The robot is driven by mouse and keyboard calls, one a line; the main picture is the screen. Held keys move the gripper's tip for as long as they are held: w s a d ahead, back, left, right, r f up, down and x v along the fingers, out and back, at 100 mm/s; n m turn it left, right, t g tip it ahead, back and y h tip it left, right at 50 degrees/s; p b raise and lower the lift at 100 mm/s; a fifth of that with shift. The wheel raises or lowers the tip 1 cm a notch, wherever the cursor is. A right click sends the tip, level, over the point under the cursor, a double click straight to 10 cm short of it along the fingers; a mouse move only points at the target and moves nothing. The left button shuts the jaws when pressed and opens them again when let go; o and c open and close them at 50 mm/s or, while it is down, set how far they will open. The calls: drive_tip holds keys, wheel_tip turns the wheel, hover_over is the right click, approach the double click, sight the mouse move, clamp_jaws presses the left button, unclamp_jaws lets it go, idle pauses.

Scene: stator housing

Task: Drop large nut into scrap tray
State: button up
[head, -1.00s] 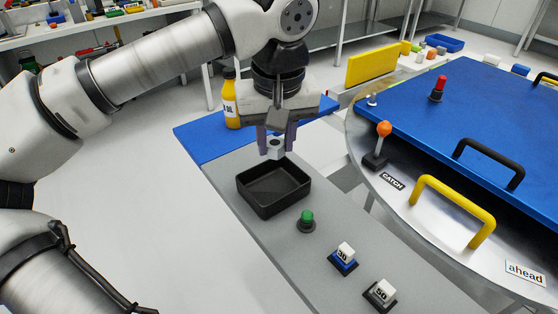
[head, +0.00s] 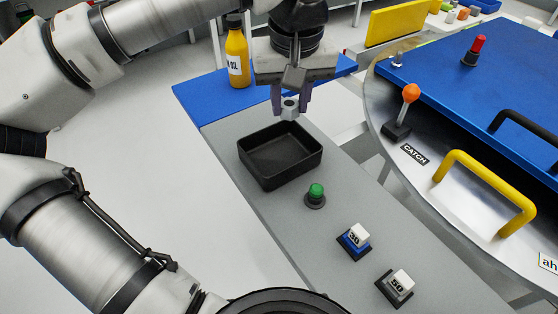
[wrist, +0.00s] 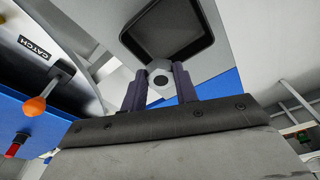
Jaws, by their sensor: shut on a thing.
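The large nut (head: 290,108) is grey metal with a dark hole. My gripper (head: 290,101) is shut on it, with a purple-grey finger on each side. The wrist view also shows the nut (wrist: 161,80) between the two fingertips (wrist: 161,83). The scrap tray (head: 262,178) is a black, open, rectangular box on the grey bench. Its inside looks empty in the head view. The nut is above the bench, by the tray's far rim in the head view. The wrist view shows the tray (wrist: 203,52) beyond the nut.
A yellow oil bottle (head: 237,55) stands behind on the blue mat (head: 205,95). The round table with an orange-knobbed lever (head: 411,93) and yellow handle (head: 485,190) is at right.

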drive_tip(key=shift+f+b, duration=0.3)
drive_tip(key=shift+f, duration=0.45)
drive_tip(key=o, duration=1.1)
drive_tip(key=shift+r, duration=0.15)
drive_tip(key=r, duration=0.4)
drive_tip(key=s+r+p, duration=0.1)
drive_tip(key=r, duration=0.4)
drive_tip(key=s+r+p, duration=0.1)
drive_tip(key=r, duration=0.3)
drive_tip(key=shift+d+r, duration=0.25)
